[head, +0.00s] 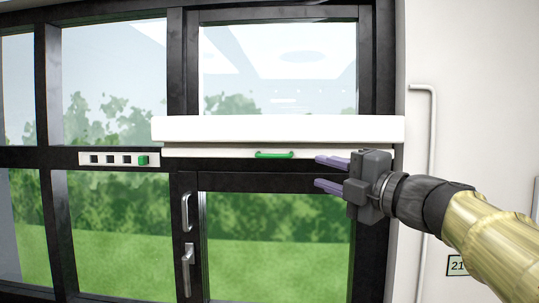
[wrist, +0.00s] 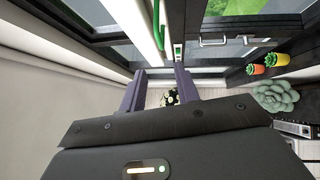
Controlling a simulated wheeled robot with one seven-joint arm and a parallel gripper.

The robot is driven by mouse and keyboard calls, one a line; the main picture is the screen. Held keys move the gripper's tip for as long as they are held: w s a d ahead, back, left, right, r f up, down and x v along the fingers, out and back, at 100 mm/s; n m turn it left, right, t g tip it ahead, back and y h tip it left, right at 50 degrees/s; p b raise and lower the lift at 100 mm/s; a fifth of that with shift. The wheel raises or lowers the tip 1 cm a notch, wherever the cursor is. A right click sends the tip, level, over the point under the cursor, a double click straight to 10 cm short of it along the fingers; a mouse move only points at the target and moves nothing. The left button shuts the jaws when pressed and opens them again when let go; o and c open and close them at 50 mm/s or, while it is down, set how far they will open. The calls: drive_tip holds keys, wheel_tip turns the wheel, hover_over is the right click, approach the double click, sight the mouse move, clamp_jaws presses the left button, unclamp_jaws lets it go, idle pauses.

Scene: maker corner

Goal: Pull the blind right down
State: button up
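The blind shows in the head view as a white cassette (head: 278,128) across the top of the right-hand window, with a pale bottom bar (head: 215,151) just under it. A green handle (head: 274,154) is fixed on that bar. The blind is rolled up, and the glass below it is uncovered. My gripper (head: 318,172) is to the right of the handle, with its two purple fingers apart and nothing between them. In the wrist view my gripper (wrist: 160,88) is also open and empty. The green handle (wrist: 157,22) shows above and beyond the fingers, not touching them.
A pale panel (head: 100,159) with several dark squares and a green one sits left of the blind. Silver window handles (head: 187,210) stick out below. A white pipe (head: 432,150) runs down the right wall. A succulent (wrist: 275,97) and colourful pots (wrist: 277,60) show in the wrist view.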

sight(275, 156)
drive_tip(key=p+x, duration=0.6)
drive_tip(key=x, duration=1)
drive_tip(key=shift+r, duration=0.2)
drive_tip(key=shift+w+a+f, duration=0.1)
drive_tip(key=shift+w+a, duration=0.3)
drive_tip(key=shift+w, duration=0.1)
drive_tip(key=shift+s, duration=0.3)
drive_tip(key=shift+w, duration=0.1)
clamp_jaws()
